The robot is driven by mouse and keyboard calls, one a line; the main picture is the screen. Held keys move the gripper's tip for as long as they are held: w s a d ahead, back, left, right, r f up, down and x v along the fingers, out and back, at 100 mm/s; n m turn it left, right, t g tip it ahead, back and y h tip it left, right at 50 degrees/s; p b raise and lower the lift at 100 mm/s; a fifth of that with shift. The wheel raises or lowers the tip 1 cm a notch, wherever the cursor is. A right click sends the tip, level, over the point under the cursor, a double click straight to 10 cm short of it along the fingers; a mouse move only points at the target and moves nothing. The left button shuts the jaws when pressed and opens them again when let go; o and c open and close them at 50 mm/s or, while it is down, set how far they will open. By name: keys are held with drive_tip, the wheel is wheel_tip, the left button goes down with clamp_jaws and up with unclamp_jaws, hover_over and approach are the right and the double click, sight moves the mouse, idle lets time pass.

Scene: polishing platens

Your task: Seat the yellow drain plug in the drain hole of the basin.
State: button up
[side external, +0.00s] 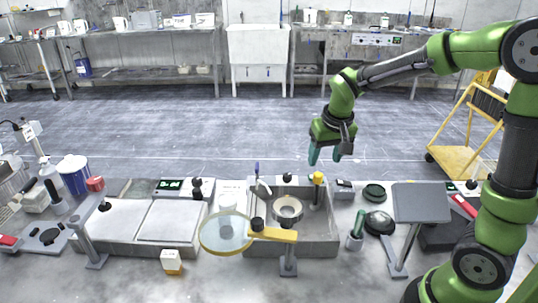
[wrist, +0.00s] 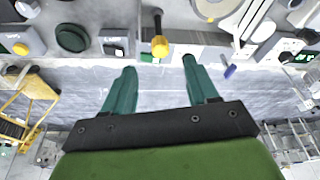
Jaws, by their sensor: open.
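A yellow-topped piece, which looks like the drain plug (side external: 318,177), stands upright at the right back part of the grey basin (side external: 322,249). In the wrist view the plug (wrist: 160,46) shows its yellow end and a grey stem, lying in line with the gap between my fingers. My gripper (side external: 325,161) is open and empty, above and just behind the plug, apart from it. Its two teal fingers also show in the wrist view (wrist: 159,66). A pale ring (side external: 288,208) is in the basin; I cannot make out the drain hole clearly.
A magnifier (side external: 226,233) with a yellow arm stands in front of the basin and covers part of it. A grey panel on a post (side external: 421,202) and dark round pads (side external: 375,193) are to the right.

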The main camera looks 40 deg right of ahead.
drive_tip(key=v, duration=0.5)
drive_tip(key=shift+a+r, duration=0.1)
drive_tip(key=shift+r, duration=0.2)
